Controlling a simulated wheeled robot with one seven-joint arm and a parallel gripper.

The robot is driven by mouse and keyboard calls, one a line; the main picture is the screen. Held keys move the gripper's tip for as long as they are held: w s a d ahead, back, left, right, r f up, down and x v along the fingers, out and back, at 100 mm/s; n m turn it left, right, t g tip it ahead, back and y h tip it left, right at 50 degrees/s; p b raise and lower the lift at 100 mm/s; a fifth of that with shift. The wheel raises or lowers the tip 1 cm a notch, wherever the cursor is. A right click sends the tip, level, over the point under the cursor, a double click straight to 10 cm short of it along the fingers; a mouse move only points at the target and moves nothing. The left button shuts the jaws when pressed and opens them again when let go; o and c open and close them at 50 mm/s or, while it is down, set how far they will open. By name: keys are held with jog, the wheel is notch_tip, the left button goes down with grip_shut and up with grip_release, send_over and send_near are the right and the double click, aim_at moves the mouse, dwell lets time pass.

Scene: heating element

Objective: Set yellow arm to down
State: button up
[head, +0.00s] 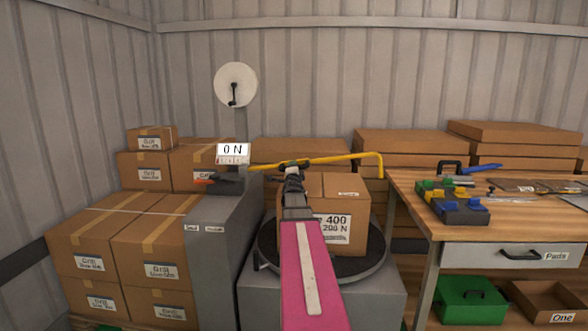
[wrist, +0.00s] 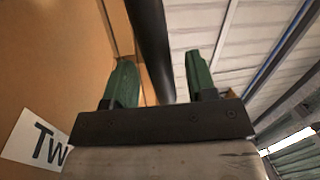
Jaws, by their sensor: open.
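The yellow arm (head: 335,160) is a thin bar that runs roughly level, rising slightly to the right, with its right end bent downward. Its left end is close to the grey machine with the "0 N" display (head: 233,150). My gripper (head: 291,166) is at the left half of the yellow arm in the head view; my own arm partly hides this spot. In the wrist view the two green fingers (wrist: 160,80) are apart, and a dark round bar (wrist: 150,45) shows between or beyond them. I cannot tell whether the fingers touch anything.
A cardboard box (head: 345,218) labelled 400 stands on a round dark turntable (head: 375,254) under the yellow arm. Stacked boxes (head: 85,243) fill the left. A wooden workbench (head: 425,207) with tools is at the right. A white dial (head: 236,84) stands above the machine.

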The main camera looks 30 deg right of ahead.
jog(key=v, duration=0.7)
jog(key=shift+s+a, duration=0.2)
